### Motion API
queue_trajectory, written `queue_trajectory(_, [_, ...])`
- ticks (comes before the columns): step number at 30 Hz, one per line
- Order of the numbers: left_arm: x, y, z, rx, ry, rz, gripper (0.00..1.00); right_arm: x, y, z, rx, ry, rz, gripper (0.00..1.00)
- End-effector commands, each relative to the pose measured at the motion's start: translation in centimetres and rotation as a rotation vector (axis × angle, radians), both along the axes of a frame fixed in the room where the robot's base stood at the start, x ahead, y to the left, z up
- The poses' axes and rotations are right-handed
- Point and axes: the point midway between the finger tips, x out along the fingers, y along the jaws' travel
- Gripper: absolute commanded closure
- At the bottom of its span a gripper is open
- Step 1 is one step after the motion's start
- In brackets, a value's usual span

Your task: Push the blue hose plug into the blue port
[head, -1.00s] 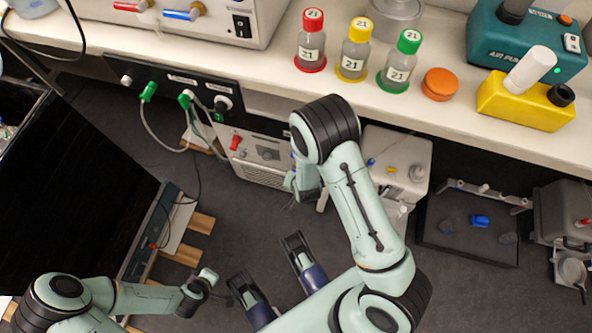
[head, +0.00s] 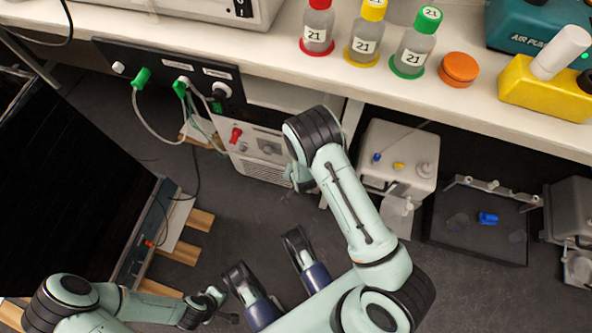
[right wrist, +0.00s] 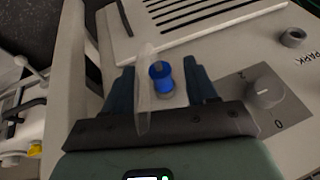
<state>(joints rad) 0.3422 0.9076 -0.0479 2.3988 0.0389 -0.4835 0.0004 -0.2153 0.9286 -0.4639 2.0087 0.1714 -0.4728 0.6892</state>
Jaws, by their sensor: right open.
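In the right wrist view, a blue round fitting (right wrist: 160,76) sits on the pale front of a machine, between my right gripper's fingers. I cannot tell whether it is the hose plug, the blue port or both together. A translucent strip, perhaps hose, stands beside it. My right gripper (right wrist: 162,88) is open, with a dark finger on each side of the fitting and visible gaps. In the head view my right gripper (head: 298,180) is by the machine's (head: 262,172) right side, partly hidden by my arm. My left gripper (head: 222,304) is low at the left, its fingers too small to judge.
The machine has a knob (right wrist: 265,94) and a socket (right wrist: 293,37) near a "PARK" label. A white container (head: 398,150) stands at the right. The bench (head: 400,95) with bottles overhangs.

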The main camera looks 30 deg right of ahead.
Motion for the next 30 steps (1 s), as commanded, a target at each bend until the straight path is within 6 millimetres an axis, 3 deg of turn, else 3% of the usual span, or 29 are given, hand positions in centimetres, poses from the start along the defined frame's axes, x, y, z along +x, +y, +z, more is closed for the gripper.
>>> queue_trajectory(2, [0.0,0.0,0.0,0.0,0.0,0.0,1.0,0.0,0.0,0.0,0.0,0.0,0.0,0.43])
queue_trajectory(7, [0.0,0.0,0.0,0.0,-0.001,-0.001,1.0,0.0,0.0,0.0,0.0,0.0,0.0,0.95])
queue_trajectory(8, [0.0,0.0,0.0,0.0,-0.001,-0.001,1.0,0.0,0.0,0.0,0.0,0.0,0.0,1.0])
queue_trajectory(30, [0.0,0.0,0.6,0.0,-0.004,0.0,1.0,-0.9,1.1,0.0,0.0,0.001,0.001,1.0])
